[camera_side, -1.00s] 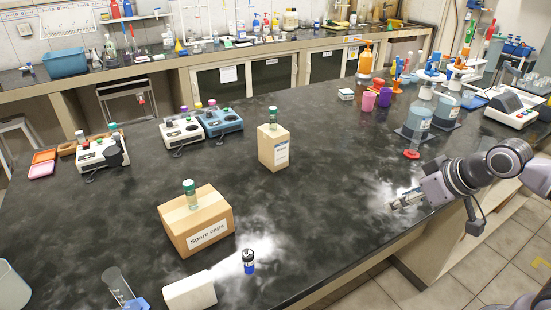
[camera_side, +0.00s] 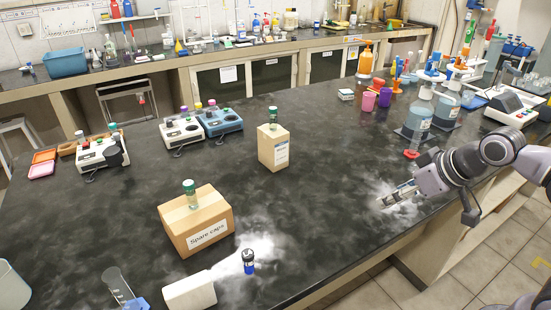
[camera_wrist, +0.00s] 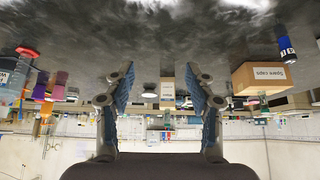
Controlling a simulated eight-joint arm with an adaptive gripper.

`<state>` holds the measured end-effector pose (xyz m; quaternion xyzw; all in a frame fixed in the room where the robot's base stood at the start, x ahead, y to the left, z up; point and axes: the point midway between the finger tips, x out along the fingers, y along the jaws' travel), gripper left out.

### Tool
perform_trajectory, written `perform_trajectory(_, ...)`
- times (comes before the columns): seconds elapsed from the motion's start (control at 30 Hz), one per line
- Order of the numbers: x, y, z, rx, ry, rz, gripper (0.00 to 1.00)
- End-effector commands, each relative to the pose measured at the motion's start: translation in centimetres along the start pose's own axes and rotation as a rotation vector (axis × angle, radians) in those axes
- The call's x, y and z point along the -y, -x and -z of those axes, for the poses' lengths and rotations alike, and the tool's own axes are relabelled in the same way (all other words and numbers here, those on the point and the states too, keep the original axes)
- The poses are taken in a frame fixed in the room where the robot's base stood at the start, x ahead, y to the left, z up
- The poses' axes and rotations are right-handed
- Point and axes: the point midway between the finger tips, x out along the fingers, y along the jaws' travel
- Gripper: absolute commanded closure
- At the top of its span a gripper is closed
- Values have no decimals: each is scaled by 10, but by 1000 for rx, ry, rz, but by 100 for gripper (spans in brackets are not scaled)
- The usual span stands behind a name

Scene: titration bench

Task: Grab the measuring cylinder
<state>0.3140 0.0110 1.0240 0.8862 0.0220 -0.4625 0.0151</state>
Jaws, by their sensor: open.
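The measuring cylinder (camera_side: 118,286) is a clear tube with a blue base, near the front left edge of the bench. It looks tilted in the side view. My gripper (camera_side: 384,202) is far to its right, over the right front part of the bench, with nothing in it. In the wrist view, which is upside down, my gripper (camera_wrist: 160,80) has its two blue-padded fingers spread wide apart. I cannot make out the cylinder in the wrist view.
A taller box (camera_side: 273,150) carries a vial. The bench middle is clear.

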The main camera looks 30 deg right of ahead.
Motion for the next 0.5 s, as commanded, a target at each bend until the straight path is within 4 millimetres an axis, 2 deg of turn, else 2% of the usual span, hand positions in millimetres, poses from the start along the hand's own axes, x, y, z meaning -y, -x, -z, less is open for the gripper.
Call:
perform_trajectory(0.27,66,8,84,53,247,131,45)
perform_trajectory(0.5,144,4,144,94,479,254,45)
